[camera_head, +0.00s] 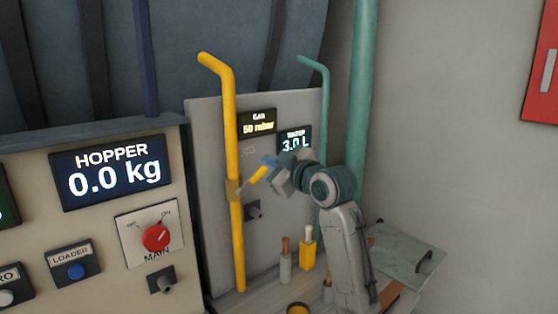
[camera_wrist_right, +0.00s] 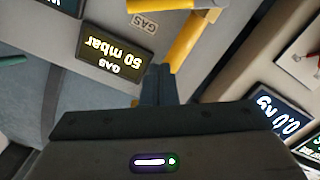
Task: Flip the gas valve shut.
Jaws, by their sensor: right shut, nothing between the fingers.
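The yellow gas pipe (camera_head: 234,120) stands upright in front of a grey panel, with the gas valve (camera_head: 233,190) partway down it. The valve's yellow lever (camera_head: 259,175) sticks out from the pipe, slanting up to the right. My right gripper (camera_head: 269,161) is at the lever's free end. Its fingers (camera_wrist_right: 158,72) are shut together with nothing between them, close beside the lever; whether they touch is unclear. My left gripper is out of view.
The gas display (camera_head: 257,122) reads 50 mbar. The water display (camera_head: 295,141) is partly behind my right arm. The hopper panel (camera_head: 110,173), with its red main knob (camera_head: 156,237), stands at left. A yellow bottle (camera_head: 307,254) and other small items stand on the shelf below.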

